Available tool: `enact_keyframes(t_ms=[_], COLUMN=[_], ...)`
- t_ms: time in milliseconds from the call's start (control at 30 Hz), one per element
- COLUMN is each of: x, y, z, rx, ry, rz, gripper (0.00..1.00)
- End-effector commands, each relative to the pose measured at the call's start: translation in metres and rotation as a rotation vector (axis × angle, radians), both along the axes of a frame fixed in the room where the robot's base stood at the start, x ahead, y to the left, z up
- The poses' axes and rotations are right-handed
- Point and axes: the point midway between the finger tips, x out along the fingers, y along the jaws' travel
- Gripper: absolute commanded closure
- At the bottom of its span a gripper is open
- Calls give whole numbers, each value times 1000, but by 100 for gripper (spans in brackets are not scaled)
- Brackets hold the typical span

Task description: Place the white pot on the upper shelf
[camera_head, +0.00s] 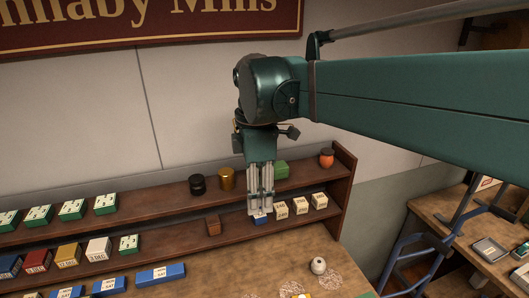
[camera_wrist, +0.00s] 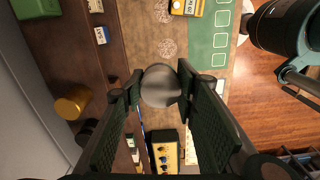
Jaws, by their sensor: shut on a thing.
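My gripper (camera_head: 260,211) points straight down in front of the shelves. In the wrist view, my gripper (camera_wrist: 159,84) is shut on a round, pale grey-white thing, the white pot (camera_wrist: 160,86), seen from above. The pot sits between the two fingertips. In the head view the pot cannot be made out clearly at the fingers. The upper shelf (camera_head: 150,208) runs along the wall behind and above a lower shelf (camera_head: 170,246). My gripper's fingers overlap the shelves' right part in the head view.
On the upper shelf stand green boxes (camera_head: 72,210), a black tin (camera_head: 197,184), a gold tin (camera_head: 227,179), another green box (camera_head: 281,169) and an orange jar (camera_head: 326,158). Bare shelf lies left of the black tin. Another round white item (camera_head: 318,265) stands on the counter (camera_head: 215,278).

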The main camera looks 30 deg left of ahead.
Motion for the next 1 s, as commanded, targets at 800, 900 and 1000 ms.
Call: enact_keyframes(t_ms=[800, 900, 1000], x=[39, 57, 78], y=[3, 4, 4], z=[103, 105, 106], rx=[0, 0, 0], ry=[0, 0, 0], rz=[-8, -11, -15], gripper=[84, 84, 84])
